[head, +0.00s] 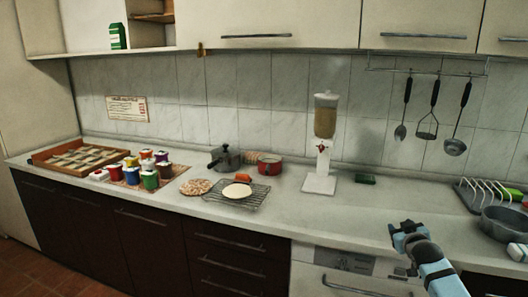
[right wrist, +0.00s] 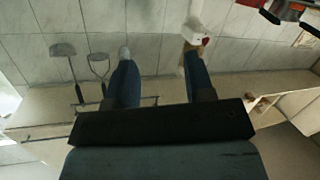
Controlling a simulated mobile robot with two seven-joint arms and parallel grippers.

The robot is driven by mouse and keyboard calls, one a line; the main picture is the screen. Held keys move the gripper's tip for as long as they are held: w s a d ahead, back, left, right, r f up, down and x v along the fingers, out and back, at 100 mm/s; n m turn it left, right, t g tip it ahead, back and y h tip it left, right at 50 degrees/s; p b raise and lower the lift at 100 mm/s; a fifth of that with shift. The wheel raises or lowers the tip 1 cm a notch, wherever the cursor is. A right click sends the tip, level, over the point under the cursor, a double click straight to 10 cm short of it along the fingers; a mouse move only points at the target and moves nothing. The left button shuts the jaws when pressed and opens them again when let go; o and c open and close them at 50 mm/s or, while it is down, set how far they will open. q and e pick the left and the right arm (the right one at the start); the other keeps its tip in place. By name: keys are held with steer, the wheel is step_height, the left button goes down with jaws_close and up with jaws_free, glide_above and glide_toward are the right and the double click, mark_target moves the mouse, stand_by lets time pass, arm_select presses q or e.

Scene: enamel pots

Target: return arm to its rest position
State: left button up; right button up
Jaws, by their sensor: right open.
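My right gripper (head: 408,234) shows in the head view at the lower right, in front of the counter's front edge. Its light blue arm comes in from the bottom. In the right wrist view its two fingers (right wrist: 158,70) are spread apart with nothing between them, against the tiled wall. My left gripper is in neither view.
A grey pan (head: 503,224) and dish rack (head: 478,197) stand at right. Utensils (head: 434,110) hang above.

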steer(key=s+a+f+g+y, duration=0.2)
steer(key=s+a+f, duration=0.7)
steer(key=s+f, duration=0.35)
steer(key=s+a+f+g+y, duration=0.1)
steer(key=s+a+f, duration=0.25)
steer(key=s, duration=0.45)
steer(key=s+a+f+g, duration=0.1)
steer(key=s+a+f, duration=0.25)
steer(key=s, duration=0.35)
steer(key=s+a+f+y, duration=0.1)
steer(key=s+a+f, duration=0.25)
steer(key=s, duration=0.45)
steer(key=s+a+g+y, duration=0.1)
steer(key=s+a, duration=0.3)
steer(key=s, duration=0.7)
arm_select(q)
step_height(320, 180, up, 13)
steer(key=p, duration=1.5)
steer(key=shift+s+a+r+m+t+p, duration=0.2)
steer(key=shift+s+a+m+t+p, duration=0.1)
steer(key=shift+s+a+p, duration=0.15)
arm_select(e)
step_height(320, 180, up, 14)
steer(key=d, duration=0.1)
steer(key=shift+n, duration=0.3)
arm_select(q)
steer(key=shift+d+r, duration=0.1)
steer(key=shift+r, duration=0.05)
